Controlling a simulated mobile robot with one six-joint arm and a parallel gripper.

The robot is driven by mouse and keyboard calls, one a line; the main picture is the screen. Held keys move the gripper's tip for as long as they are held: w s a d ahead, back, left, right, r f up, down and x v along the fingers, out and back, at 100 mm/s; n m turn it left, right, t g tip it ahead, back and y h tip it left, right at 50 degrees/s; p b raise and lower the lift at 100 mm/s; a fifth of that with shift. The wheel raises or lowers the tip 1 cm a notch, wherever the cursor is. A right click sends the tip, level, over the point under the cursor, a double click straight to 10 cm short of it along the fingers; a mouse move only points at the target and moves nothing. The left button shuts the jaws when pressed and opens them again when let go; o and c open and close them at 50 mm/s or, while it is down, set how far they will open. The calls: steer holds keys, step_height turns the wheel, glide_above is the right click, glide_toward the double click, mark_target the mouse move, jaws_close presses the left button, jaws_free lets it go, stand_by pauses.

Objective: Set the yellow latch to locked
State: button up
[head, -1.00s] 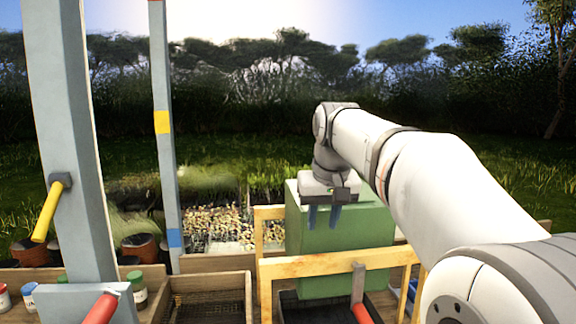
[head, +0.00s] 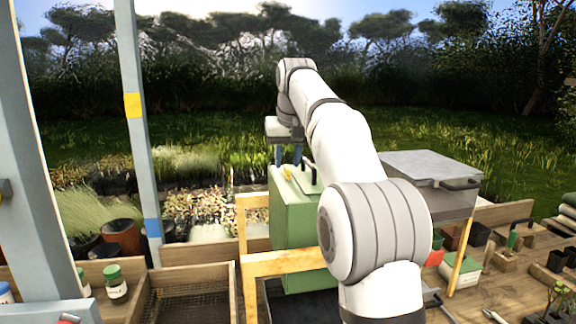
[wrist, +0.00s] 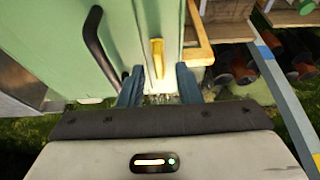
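The yellow latch (wrist: 157,58) is on the pale green face of the green cabinet in the wrist view, its lever running down the picture from a small mount. It shows small in the head view (head: 287,174), near the top left of the green cabinet (head: 297,225). My gripper (head: 288,155) is just above and beyond it. In the wrist view my gripper (wrist: 158,82) has its two blue-grey fingers apart, one on each side of the line of the latch, with nothing between them. I cannot tell the exact gap to the latch, or which setting it shows.
A dark curved handle (wrist: 97,45) stands out left of the latch. A wooden frame (head: 290,263) is in front of the cabinet, with a grey-lidded box (head: 432,168) to its right. A grey-blue post (head: 138,130) and mesh-bottomed tray (head: 185,300) are left.

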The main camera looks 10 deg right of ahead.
steer(key=shift+x, duration=0.9)
steer(key=shift+s, duration=0.1)
steer(key=shift+c, duration=0.3)
jaws_close()
